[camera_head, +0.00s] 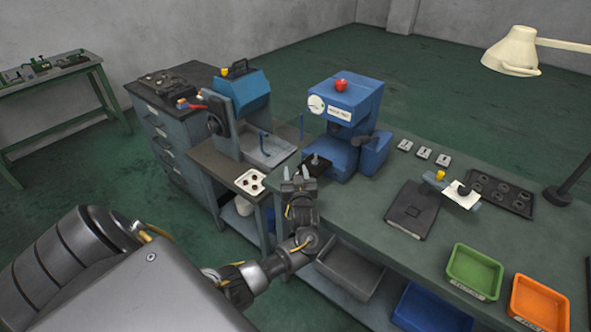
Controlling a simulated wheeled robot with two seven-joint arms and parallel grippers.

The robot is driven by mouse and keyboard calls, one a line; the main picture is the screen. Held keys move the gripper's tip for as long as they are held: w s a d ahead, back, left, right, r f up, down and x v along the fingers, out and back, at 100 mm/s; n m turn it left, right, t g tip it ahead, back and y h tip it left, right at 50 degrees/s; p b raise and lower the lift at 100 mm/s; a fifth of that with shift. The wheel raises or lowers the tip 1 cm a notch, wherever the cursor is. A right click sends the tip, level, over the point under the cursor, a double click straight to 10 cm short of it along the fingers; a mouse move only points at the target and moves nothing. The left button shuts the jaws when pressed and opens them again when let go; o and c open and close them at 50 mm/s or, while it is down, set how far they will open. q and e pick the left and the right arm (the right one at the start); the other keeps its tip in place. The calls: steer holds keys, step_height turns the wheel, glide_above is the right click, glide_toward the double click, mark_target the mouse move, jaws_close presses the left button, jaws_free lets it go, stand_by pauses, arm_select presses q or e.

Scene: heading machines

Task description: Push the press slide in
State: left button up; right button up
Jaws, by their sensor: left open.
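The blue press (345,110) stands on the green-topped bench, with a red button on top, a round gauge and a white label on its front. Its dark slide (321,166), with a small upright knob, sticks out of the press's lower front toward me. My left gripper (297,173) is open and empty, its light fingertips pointing up just in front and left of the slide. I cannot tell whether they touch it. My right gripper is not in view.
A machine with a blue cover (245,92) stands left of the press. A small white tray (250,182) lies beside my left gripper. A dark plate (411,207), a green bin (474,271) and an orange bin (540,303) are on the right. Bare bench top lies between the slide and the plate.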

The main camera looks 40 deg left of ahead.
arm_select(q)
steer(key=shift+w+a, duration=0.3)
steer(key=shift+a, duration=0.05)
steer(key=shift+c, duration=0.3)
